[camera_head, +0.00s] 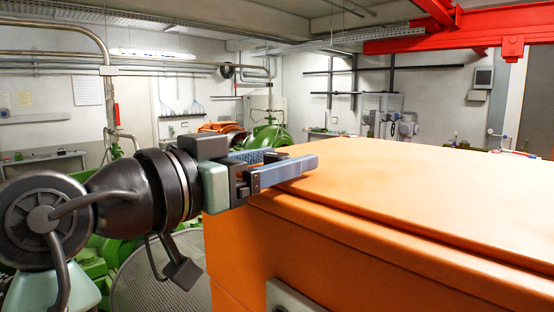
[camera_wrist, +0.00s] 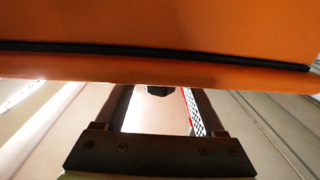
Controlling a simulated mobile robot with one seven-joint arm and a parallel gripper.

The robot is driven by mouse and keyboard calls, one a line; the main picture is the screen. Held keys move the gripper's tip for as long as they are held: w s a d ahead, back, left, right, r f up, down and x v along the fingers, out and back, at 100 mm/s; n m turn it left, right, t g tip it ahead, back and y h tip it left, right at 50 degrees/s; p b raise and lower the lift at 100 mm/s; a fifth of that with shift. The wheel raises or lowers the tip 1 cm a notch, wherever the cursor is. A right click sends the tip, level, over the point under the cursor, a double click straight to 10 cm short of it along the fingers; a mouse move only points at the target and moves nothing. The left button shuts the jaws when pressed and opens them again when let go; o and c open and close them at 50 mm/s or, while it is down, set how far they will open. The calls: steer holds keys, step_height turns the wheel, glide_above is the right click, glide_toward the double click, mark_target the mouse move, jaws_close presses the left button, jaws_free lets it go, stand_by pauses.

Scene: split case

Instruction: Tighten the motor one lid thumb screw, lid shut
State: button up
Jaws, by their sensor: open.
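The large orange case (camera_head: 400,220) fills the right of the head view, its lid (camera_head: 400,178) lying flat on top. In the wrist view the orange case wall (camera_wrist: 160,25) spans the top, with a thin dark seam above an orange lip. A small dark knob (camera_wrist: 159,90), possibly the thumb screw, shows just under that lip between my fingers. My gripper (camera_head: 288,163) is at the case's left edge, by the lid rim. In the wrist view my gripper (camera_wrist: 158,98) is open, its fingers on either side of the knob; contact cannot be told. The head view does not show the knob.
Green machinery (camera_head: 268,137) stands behind my gripper, and a round grey mesh surface (camera_head: 150,285) lies below my arm. A red beam (camera_head: 455,40) crosses high at the right. The top of the case is clear.

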steer(key=b+v, duration=0.6)
steer(key=v, duration=0.7)
